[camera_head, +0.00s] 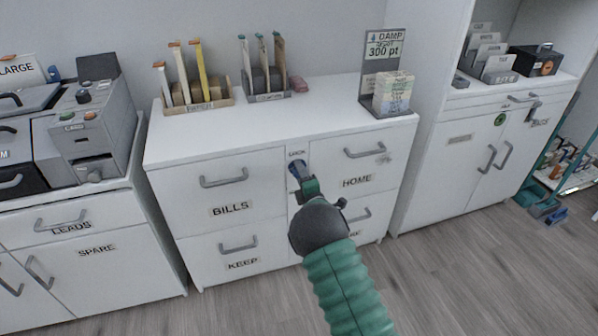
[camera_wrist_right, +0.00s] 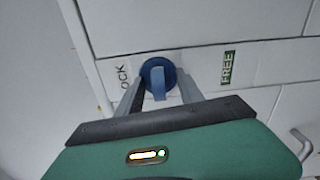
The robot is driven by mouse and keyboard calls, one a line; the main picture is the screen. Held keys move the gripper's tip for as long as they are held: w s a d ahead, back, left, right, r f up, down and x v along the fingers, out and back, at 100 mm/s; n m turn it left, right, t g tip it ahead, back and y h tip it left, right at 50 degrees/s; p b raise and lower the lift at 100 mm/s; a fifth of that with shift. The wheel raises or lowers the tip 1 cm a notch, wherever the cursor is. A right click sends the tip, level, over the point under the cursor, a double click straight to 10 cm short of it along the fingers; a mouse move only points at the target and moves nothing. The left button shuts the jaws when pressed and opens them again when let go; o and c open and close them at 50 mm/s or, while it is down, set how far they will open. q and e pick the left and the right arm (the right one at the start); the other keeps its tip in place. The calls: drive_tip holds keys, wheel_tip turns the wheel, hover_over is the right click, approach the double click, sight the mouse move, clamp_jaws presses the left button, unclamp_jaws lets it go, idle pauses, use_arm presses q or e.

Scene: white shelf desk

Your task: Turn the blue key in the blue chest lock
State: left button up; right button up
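The white chest (camera_head: 230,184) has a narrow panel between its drawer columns, with a blue lock (camera_head: 297,168) near the top. In the right wrist view the round blue lock (camera_wrist_right: 151,68) carries an upright blue key (camera_wrist_right: 158,84), between the printed words LOCK and FREE. My right gripper (camera_head: 303,178) is at the lock and partly covers it in the head view. In the right wrist view its two fingers (camera_wrist_right: 160,88) stand apart on either side of the key, with visible gaps. My left gripper is not in view.
Drawers with grey handles (camera_head: 224,181) flank the lock panel. The chest top holds a wooden rack (camera_head: 197,106), a smaller rack (camera_head: 268,97) and a grey display stand (camera_head: 384,72). Cabinets stand left (camera_head: 85,240) and right (camera_head: 452,150). The wooden floor (camera_head: 440,270) in front is clear.

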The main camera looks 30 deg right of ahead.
drive_tip(key=shift+d, duration=0.15)
drive_tip(key=shift+s, duration=0.1)
drive_tip(key=shift+p+v, duration=0.85)
drive_tip(key=shift+v, duration=2.15)
